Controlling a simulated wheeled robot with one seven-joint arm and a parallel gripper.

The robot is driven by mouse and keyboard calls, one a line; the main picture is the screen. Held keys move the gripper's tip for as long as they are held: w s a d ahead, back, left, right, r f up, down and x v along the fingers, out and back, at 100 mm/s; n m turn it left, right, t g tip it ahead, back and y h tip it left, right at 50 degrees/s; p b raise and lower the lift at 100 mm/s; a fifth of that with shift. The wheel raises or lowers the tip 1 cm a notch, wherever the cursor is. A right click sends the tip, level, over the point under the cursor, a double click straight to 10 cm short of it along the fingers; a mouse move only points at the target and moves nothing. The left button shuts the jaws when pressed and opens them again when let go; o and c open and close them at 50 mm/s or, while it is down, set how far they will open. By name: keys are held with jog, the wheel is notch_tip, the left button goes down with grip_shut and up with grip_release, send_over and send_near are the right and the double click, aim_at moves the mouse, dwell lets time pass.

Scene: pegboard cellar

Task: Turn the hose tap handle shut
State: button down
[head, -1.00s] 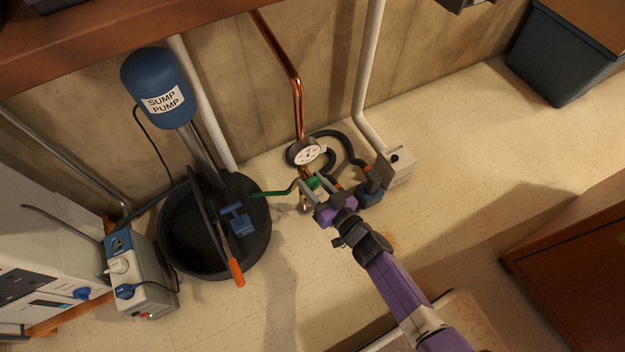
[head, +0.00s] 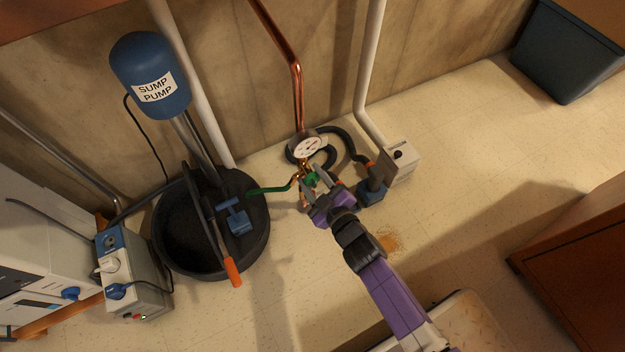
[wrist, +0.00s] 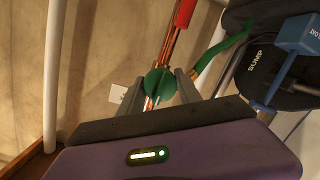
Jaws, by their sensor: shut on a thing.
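The green hose tap handle (head: 311,179) sits low on the copper pipe by the wall, just under the round pressure gauge (head: 309,147). In the wrist view the handle (wrist: 158,84) is a round green knob between my two fingers. My gripper (head: 306,186) is shut on the handle; it also shows in the wrist view (wrist: 162,92). The green hose (head: 270,190) runs left from the tap toward the black sump basin (head: 262,215). The gripper partly hides the tap in the head view.
The blue sump pump (head: 152,75) stands over the basin, with an orange-ended lever (head: 231,272) across it. A black coiled hose (head: 342,138) and a grey box (head: 402,161) are right of the tap. A brown cabinet (head: 575,270) stands at right. Floor between is clear.

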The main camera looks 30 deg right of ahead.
aim_at(315, 184)
jog(key=shift+a+n, duration=0.1)
jog(key=shift+n, duration=0.2)
jog(key=c, duration=0.8)
grip_release()
jog(key=shift+c, duration=0.2)
jog(key=shift+s+r+p, duration=0.25)
jog(key=shift+s+p, duration=0.2)
jog(key=shift+s, duration=0.85)
jog(key=shift+s+r+p, duration=0.2)
jog(key=shift+s+p, duration=0.25)
jog(key=shift+s, duration=0.8)
jog(key=shift+s+r+p, duration=0.25)
jog(key=shift+s+p, duration=0.2)
jog(key=shift+s, duration=0.85)
